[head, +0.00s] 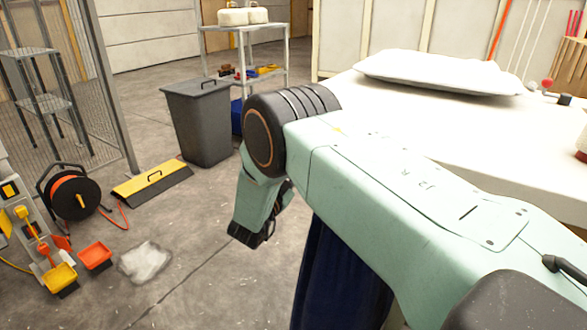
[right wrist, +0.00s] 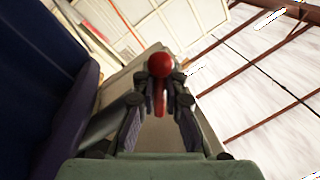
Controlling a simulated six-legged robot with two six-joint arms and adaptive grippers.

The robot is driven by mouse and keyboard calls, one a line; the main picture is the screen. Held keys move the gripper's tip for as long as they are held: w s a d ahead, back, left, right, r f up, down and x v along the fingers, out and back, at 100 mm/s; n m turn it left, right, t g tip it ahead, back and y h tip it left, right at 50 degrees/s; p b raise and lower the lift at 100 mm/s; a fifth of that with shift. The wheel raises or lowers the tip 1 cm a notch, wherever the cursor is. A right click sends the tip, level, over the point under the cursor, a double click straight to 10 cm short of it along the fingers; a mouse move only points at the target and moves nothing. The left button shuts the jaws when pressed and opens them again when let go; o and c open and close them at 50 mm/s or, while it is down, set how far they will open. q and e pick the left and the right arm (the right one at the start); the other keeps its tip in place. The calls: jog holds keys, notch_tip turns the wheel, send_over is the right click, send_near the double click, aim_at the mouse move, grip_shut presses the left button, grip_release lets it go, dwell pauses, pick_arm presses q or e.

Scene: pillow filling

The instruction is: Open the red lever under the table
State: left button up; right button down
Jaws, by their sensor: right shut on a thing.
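The red lever (right wrist: 160,66) has a round red knob and a short red stem. It shows in the middle of the right wrist view, in front of a pale grey surface. My right gripper (right wrist: 161,80) is shut on it, with a finger on each side just below the knob. In the head view my right arm reaches across the front of the white table (head: 455,130) and bends down at its left end. The lever and the gripping fingertips are hidden there. My left gripper is in neither view.
A white pillow (head: 440,72) lies on the table. Dark blue fabric (head: 335,275) hangs below my arm. A grey bin (head: 198,125), a yellow-topped broom head (head: 152,186), a cable reel (head: 75,196) and a white fluffy heap (head: 146,261) are on the floor to the left.

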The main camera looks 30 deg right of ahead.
jog(key=c, duration=1.6)
grip_release()
jog(key=shift+a+f, duration=0.2)
jog(key=shift+f, duration=0.15)
jog(key=shift+o, duration=1.2)
jog(key=shift+w+d, duration=0.1)
jog(key=shift+w, duration=0.05)
jog(key=shift+r, duration=0.2)
jog(key=v, duration=1.2)
jog(key=shift+o, duration=0.3)
